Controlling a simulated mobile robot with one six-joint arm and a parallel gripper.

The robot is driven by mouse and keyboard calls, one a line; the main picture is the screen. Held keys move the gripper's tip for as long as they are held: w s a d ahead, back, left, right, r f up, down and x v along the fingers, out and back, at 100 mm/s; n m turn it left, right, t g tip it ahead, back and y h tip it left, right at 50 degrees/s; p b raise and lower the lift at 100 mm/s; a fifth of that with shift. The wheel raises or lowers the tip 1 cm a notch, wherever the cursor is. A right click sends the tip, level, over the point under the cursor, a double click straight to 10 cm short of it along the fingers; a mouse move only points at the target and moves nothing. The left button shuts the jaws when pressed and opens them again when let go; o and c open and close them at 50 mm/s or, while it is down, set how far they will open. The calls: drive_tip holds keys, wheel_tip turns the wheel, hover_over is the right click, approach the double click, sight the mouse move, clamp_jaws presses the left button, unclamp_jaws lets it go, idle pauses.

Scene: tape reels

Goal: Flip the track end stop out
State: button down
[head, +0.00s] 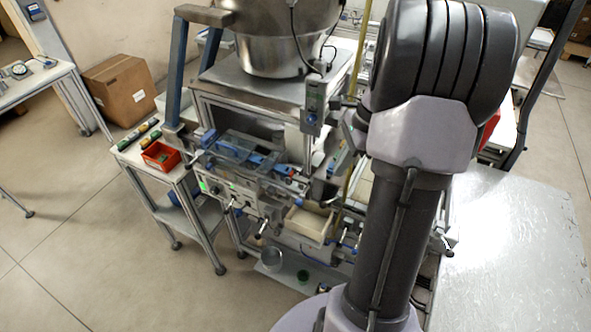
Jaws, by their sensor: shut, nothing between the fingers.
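My arm fills the right-centre of the head view, and my gripper is hidden behind it or out of frame. The machine (245,190) stands left of my arm, with a control panel, blue parts and several small levers on its front. A large metal bowl (270,52) sits on its upper plate. I cannot pick out the track end stop or tell its position; it is too small or hidden behind my arm.
A small side table (182,172) with a red bin (160,156) stands left of the machine. A pale open tray (308,226) sits low on its front. A cardboard box (119,89) stands at the back left. A bare grey tabletop (515,260) lies right of my arm.

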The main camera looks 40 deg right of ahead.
sight(305, 192)
drive_tip(key=shift+f, duration=0.15)
drive_tip(key=w+a+f+b, duration=0.1)
drive_tip(key=w+a+f, duration=0.1)
drive_tip(key=f, duration=0.3)
drive_tip(key=w+a+f+b, duration=0.1)
drive_tip(key=w+a+f, duration=0.1)
drive_tip(key=f, duration=0.3)
drive_tip(key=shift+a, duration=0.9)
